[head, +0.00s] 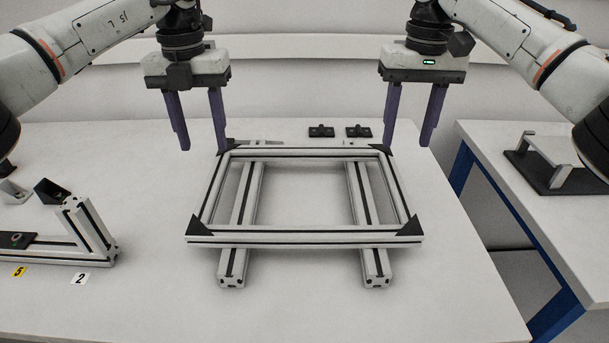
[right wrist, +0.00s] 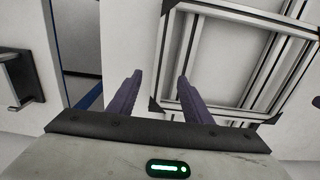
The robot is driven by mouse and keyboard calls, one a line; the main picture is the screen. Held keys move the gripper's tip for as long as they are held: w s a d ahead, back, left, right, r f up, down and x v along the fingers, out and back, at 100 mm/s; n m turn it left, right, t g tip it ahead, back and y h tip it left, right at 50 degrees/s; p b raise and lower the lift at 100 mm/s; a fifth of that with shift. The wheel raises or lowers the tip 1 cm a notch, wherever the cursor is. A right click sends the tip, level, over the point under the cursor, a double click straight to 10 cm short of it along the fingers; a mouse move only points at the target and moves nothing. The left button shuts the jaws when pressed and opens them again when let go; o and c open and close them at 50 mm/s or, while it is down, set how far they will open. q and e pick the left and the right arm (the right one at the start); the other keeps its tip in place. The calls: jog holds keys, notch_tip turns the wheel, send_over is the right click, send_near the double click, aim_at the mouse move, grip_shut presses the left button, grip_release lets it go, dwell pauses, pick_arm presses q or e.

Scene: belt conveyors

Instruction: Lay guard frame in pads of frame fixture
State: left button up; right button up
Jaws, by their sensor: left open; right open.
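The guard frame (head: 305,236), a rectangle of silver profile with black corner plates, lies across two parallel profile rails (head: 234,262) on the white table. I cannot make out pads or tell whether these rails are the frame fixture. My left gripper (head: 203,149) is open and empty, its right fingertip close to the frame's back left corner; I cannot tell if it touches. My right gripper (head: 409,146) is open and empty, right of the frame's back right corner.
An angled profile assembly (head: 88,230) stands at the left beside number labels 5 and 2. Two small black blocks (head: 320,131) lie behind the frame. A second table at the right holds a metal bracket on a black plate (head: 552,172). The table front is clear.

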aim_at(212, 182)
pick_arm(q)
jog(key=f, duration=1)
jog(key=shift+s+f, duration=0.1)
jog(key=shift+s, duration=0.15)
pick_arm(e)
jog(key=f, duration=1)
jog(key=shift+s+f, duration=0.1)
jog(key=shift+s, duration=0.15)
pick_arm(q)
grip_shut()
pick_arm(e)
grip_shut()
